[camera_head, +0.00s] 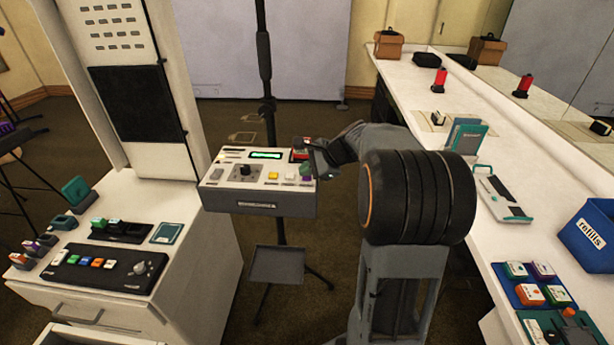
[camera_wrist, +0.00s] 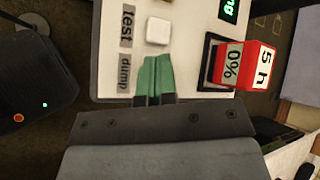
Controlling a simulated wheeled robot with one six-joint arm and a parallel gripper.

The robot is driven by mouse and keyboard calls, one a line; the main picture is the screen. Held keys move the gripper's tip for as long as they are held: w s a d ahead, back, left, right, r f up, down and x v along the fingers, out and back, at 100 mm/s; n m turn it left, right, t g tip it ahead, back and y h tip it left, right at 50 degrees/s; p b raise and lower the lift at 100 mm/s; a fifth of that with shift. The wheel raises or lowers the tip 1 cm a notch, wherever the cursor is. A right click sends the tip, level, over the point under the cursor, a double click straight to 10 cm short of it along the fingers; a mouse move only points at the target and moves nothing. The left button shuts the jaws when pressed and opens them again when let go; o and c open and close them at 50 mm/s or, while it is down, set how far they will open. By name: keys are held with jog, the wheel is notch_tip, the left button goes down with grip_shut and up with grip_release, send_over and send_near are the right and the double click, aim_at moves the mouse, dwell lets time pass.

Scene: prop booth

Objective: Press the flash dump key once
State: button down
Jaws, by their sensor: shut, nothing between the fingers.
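The control box (camera_head: 258,205) stands on a stand, with a lit green display, a dark knob and small keys on its top. The wrist view shows its white panel (camera_wrist: 190,45) with the labels "test" (camera_wrist: 126,25) and "dump" (camera_wrist: 124,72). A white key (camera_wrist: 158,31) sits beside "test". My gripper (camera_wrist: 155,68) is shut and empty, its green fingertips over the panel beside "dump". They hide the spot beside that label. I cannot tell whether they touch a key.
A red and white block (camera_wrist: 243,65) marked "0%" and "5 h" sits in a dark holder right of my fingers. A white cabinet (camera_head: 200,262) with another key panel (camera_head: 104,268) stands left. A long white counter (camera_head: 462,130) runs along the right.

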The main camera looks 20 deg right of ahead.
aim_at(307, 178)
jog(key=shift+r+p, duration=0.6)
jog(key=shift+r, duration=0.2)
notch_tip(307, 178, up, 5)
jog(key=p, duration=0.4)
dwell(0.8)
